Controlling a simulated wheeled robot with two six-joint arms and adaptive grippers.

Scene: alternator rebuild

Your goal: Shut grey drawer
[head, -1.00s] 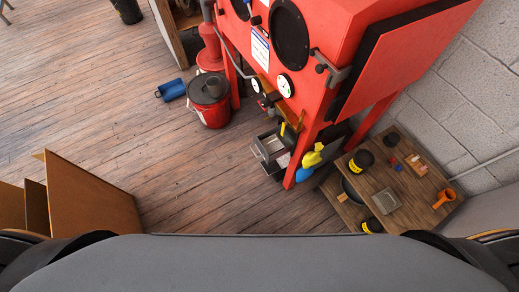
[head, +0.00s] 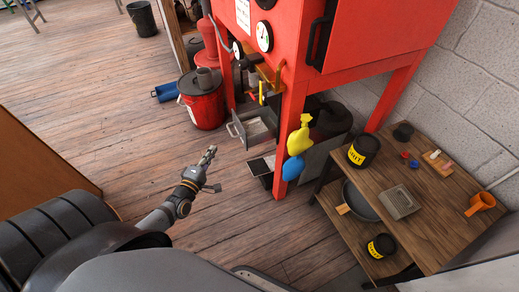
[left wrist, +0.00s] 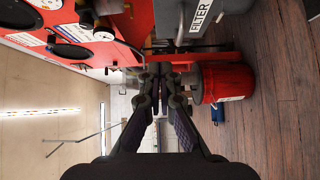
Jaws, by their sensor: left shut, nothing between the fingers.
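The grey drawer (head: 255,129) stands pulled open beneath the red cabinet in the head view, with its handle (head: 236,134) facing left. My left gripper (head: 211,154) is shut and empty, a short way to the left of and nearer than the drawer, not touching it. In the left wrist view my left gripper (left wrist: 160,70) shows its two fingers together. A grey box front marked FILTER (left wrist: 203,18) shows at the top of that view; I cannot tell if it is part of the drawer. My right gripper is not in view.
The red cabinet (head: 345,75) stands on legs behind the drawer. A red bucket (head: 205,105) is to its left, also in the left wrist view (left wrist: 226,82). A wooden shelf table (head: 430,215) is at right. Open floor lies left.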

